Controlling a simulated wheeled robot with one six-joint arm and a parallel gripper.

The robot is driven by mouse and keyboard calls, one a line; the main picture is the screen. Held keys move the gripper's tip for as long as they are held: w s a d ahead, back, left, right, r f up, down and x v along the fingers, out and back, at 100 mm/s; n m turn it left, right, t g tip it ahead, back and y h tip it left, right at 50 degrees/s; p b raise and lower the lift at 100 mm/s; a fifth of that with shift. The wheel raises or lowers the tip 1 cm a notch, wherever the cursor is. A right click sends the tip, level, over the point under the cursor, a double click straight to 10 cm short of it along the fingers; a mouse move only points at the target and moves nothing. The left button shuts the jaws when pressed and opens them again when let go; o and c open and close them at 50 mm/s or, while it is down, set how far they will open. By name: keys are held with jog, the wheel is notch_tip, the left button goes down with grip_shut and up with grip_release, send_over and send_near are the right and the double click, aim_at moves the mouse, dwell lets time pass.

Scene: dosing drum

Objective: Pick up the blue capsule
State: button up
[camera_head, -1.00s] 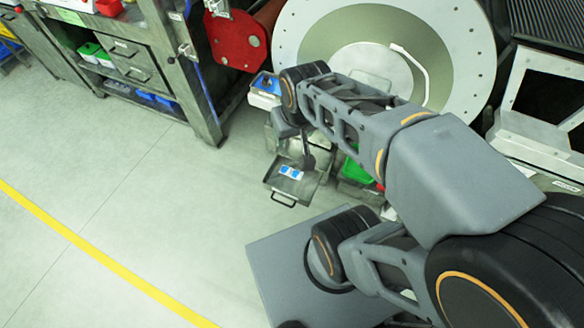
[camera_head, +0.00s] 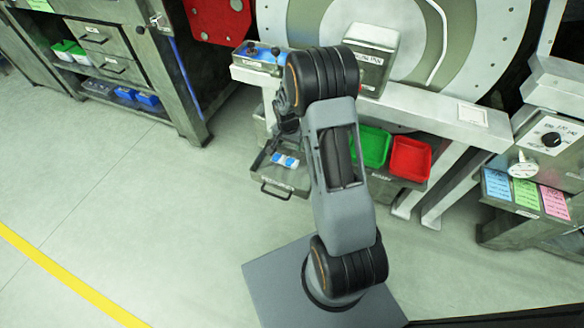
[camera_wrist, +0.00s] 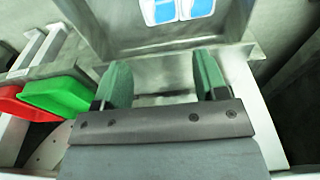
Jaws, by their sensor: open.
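I cannot make out a clear blue capsule. Small blue-and-white pieces (camera_head: 285,160) lie in an open metal drawer (camera_head: 276,183) in the head view. Similar blue-and-white pieces (camera_wrist: 178,9) show at the top edge of the wrist view, cut off by the frame, beyond my fingertips. My gripper (camera_wrist: 163,82) is open, with its two green-padded fingers apart and nothing seen between them. In the head view, my arm hides most of the gripper, which is by the drawer's upper edge.
A green bin (camera_head: 371,146) and a red bin (camera_head: 410,158) stand right of my arm. A workbench stands at left. Open floor lies at lower left.

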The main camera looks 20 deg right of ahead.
jog(key=b, duration=0.2)
send_over(291, 162)
notch_tip(291, 162, down, 8)
jog(key=shift+s+r, duration=0.1)
jog(key=shift+f+b, duration=0.95)
jog(key=shift+f, duration=1.85)
jog(key=shift+r, duration=0.1)
jog(key=c, duration=0.3)
